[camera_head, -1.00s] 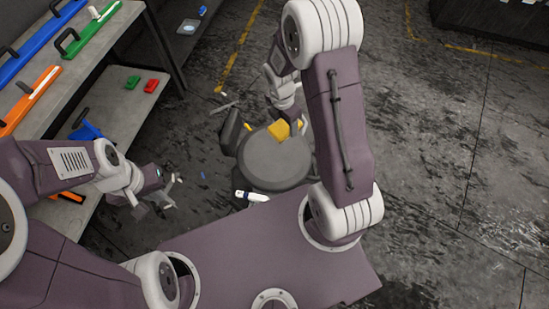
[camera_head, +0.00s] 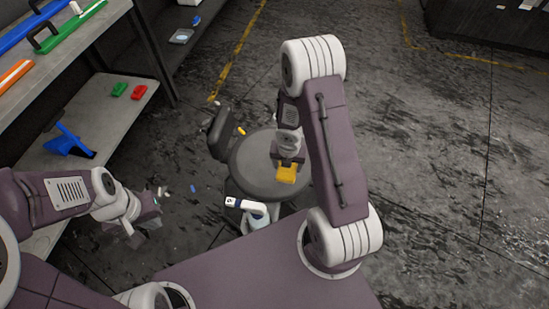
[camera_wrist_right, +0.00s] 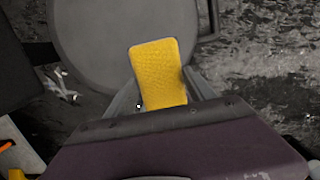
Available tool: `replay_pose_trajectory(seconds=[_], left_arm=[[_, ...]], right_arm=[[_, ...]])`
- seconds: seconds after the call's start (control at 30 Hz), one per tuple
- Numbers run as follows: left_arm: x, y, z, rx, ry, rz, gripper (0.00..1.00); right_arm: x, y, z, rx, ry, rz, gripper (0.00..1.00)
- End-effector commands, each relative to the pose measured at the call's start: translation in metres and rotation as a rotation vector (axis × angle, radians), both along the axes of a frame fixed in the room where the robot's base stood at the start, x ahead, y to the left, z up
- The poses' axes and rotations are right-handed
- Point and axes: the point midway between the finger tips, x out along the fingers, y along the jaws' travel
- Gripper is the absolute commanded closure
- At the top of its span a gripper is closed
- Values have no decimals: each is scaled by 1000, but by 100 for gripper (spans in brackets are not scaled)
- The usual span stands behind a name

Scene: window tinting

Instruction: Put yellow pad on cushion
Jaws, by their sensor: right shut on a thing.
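The yellow pad (camera_head: 287,174) is in my right gripper (camera_head: 287,164), over the right part of the round grey cushion (camera_head: 250,178). In the right wrist view the yellow pad (camera_wrist_right: 157,70) stands between the two fingers of my right gripper (camera_wrist_right: 160,95), with the cushion (camera_wrist_right: 105,35) beyond it. I cannot tell whether the pad touches the cushion. My left gripper (camera_head: 148,215) is at the lower left, well away from the cushion, near the shelf; its fingers look apart and nothing shows between them.
A white spray bottle (camera_head: 250,210) stands just in front of the cushion. A dark object (camera_head: 219,132) and a small yellow item (camera_head: 241,131) are at its far left. The shelf (camera_head: 105,105) on the left holds a blue holder (camera_head: 68,142) and green and red blocks. Floor at right is clear.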

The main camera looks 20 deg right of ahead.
Motion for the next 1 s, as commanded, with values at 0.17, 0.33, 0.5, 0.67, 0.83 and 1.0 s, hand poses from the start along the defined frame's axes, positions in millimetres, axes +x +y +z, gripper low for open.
replay_pose_trajectory(seconds=[0.17,0.33,0.5,0.67,0.83,1.0], left_arm=[[0,0,41,0,0,0,100],[0,0,71,0,0,0,100],[0,0,70,0,0,0,100],[0,0,70,0,0,0,100],[0,0,62,0,0,0,100],[0,0,60,0,0,0,100]], right_arm=[[34,-1,-10,-1,4,0,77],[63,-2,-28,-1,1,-2,77],[85,-4,-49,-4,-1,-1,77],[90,-3,-54,-1,1,0,77],[89,-3,-78,-1,3,2,77],[90,-3,-94,-1,-1,0,77]])
